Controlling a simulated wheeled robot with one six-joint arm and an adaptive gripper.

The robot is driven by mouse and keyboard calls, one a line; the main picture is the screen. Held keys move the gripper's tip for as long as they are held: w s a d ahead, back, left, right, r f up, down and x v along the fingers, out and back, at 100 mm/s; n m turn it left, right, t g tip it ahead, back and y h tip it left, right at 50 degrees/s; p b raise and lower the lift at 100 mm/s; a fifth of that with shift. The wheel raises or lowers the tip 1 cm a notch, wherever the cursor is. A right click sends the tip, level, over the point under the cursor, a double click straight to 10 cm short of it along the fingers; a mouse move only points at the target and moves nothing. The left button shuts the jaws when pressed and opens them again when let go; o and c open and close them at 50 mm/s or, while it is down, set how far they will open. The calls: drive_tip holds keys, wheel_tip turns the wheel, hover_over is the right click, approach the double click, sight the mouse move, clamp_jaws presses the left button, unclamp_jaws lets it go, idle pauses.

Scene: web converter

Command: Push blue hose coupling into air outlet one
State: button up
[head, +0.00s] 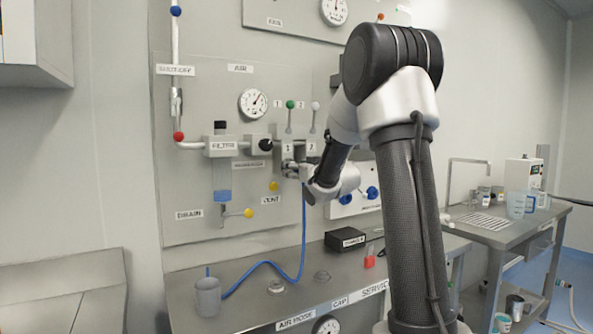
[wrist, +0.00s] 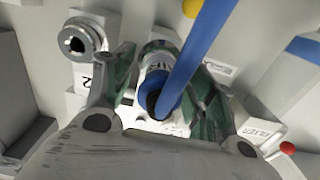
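The blue hose coupling (wrist: 155,88) is between the two fingers of my gripper (wrist: 162,88) in the wrist view. My gripper (head: 296,172) is shut on it, in front of the wall panel at the outlets marked 1 and 2. A round metal fitting shows just beyond the coupling, partly hidden by it and the fingers; I cannot tell how deep the coupling sits in it. The open metal outlet by the label 2 (wrist: 80,42) is beside it, empty. The blue hose (head: 304,235) hangs from the gripper to the bench; it also crosses the wrist view (wrist: 200,45).
Above the outlets are a green-knobbed valve (head: 290,104) and a white-knobbed valve (head: 314,106). A filter (head: 221,147) and yellow knobs are at left. A grey cup (head: 208,297), metal rings and a black box (head: 345,239) stand on the bench (head: 250,312).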

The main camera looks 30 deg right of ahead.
drive_tip(key=s, duration=1.2)
drive_tip(key=shift+d, duration=0.25)
